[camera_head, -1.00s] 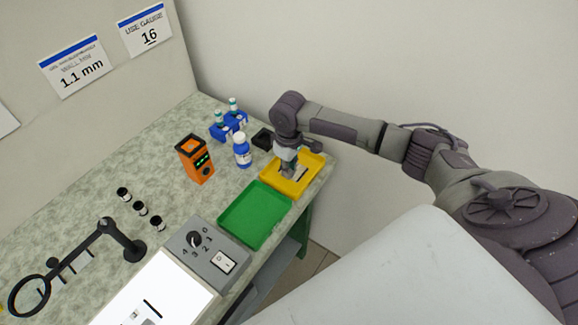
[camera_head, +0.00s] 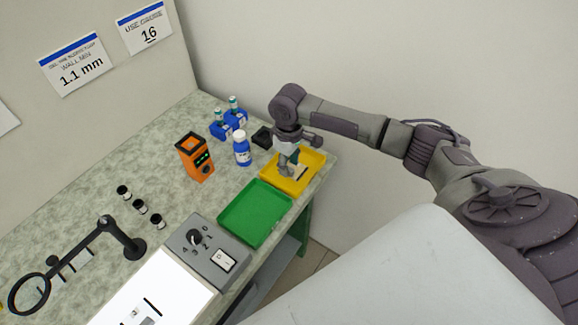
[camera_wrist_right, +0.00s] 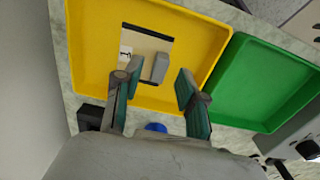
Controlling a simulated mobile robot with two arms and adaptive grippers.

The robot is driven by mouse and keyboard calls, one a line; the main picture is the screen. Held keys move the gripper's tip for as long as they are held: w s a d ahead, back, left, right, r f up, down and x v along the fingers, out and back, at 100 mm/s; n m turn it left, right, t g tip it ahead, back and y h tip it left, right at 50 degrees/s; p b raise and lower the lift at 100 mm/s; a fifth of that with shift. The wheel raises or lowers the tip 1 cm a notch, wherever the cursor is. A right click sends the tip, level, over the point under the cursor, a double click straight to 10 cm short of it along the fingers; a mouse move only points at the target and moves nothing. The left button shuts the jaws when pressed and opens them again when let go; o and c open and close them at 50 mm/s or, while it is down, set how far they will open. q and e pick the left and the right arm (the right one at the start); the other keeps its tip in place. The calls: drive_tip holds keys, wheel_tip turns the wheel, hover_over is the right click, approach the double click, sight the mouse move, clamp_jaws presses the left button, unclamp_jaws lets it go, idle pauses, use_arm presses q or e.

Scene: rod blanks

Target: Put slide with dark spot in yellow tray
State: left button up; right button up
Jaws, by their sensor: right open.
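The yellow tray (camera_head: 318,165) stands at the right end of the bench, and it fills the upper left of the right wrist view (camera_wrist_right: 85,45). In the head view the slide (camera_head: 302,173) is partly covered by my gripper. I cannot make out a dark spot on it. My right gripper (camera_head: 288,172) is open over the tray, its fingertips (camera_wrist_right: 158,80) apart with nothing held between them. My left gripper is out of view.
A green tray (camera_head: 255,213) sits beside the yellow one. A blue bottle (camera_head: 242,152), a black block (camera_head: 262,138), blue holders (camera_head: 228,127) and an orange device (camera_head: 195,158) stand nearby. A lit panel (camera_head: 175,285), grey switch box (camera_head: 208,249) and magnifier arm (camera_head: 110,232) are nearer.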

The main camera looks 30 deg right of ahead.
wheel_tip(320, 180, up, 11)
drive_tip(key=b, duration=0.1)
drive_tip(key=shift+f, duration=0.2)
idle(2.1)
